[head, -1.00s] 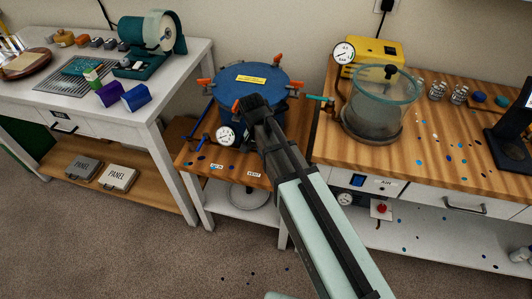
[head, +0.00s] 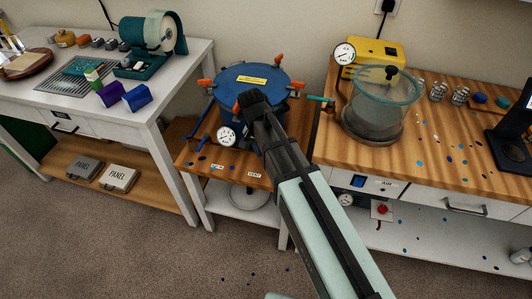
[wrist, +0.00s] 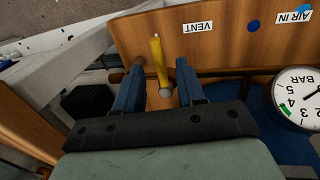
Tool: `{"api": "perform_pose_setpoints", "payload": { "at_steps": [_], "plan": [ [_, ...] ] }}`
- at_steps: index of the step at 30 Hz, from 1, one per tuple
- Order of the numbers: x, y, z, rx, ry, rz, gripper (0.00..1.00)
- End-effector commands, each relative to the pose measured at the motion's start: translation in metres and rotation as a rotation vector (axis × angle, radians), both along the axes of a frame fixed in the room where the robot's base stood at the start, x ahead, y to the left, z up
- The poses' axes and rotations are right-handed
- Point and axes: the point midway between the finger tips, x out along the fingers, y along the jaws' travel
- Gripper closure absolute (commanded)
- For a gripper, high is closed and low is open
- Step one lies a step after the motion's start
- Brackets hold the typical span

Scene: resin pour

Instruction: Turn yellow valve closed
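The yellow valve handle (wrist: 159,60) shows in the wrist view as a slim lever in front of a wooden panel, by the VENT label (wrist: 198,27). My gripper (wrist: 160,68) is open, with one blue finger on each side of the handle. Gaps show between the fingers and the handle. A small round metal end (wrist: 165,92) sits at the handle's lower end. In the head view my gripper (head: 258,112) is in front of the blue pressure pot (head: 250,77), and my arm hides the yellow valve.
A pressure gauge (wrist: 294,104) is close on the right in the wrist view, near the AIR IN label (wrist: 292,16). In the head view a glass vacuum chamber (head: 378,110) stands on the right bench. A white table (head: 150,98) is at the left.

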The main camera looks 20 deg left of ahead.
Motion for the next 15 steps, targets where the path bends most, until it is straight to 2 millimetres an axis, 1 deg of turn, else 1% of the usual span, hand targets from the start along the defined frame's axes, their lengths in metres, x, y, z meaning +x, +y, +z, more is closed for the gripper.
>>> {"api": "perform_pose_setpoints", "payload": {
  "at_steps": [3, 15],
  "plan": [
    [0.001, 0.004, 0.019, 0.002, -0.002, 0.000, 0.61],
    [0.001, 0.017, 0.081, 0.001, -0.002, 0.000, 0.61]
  ]
}}
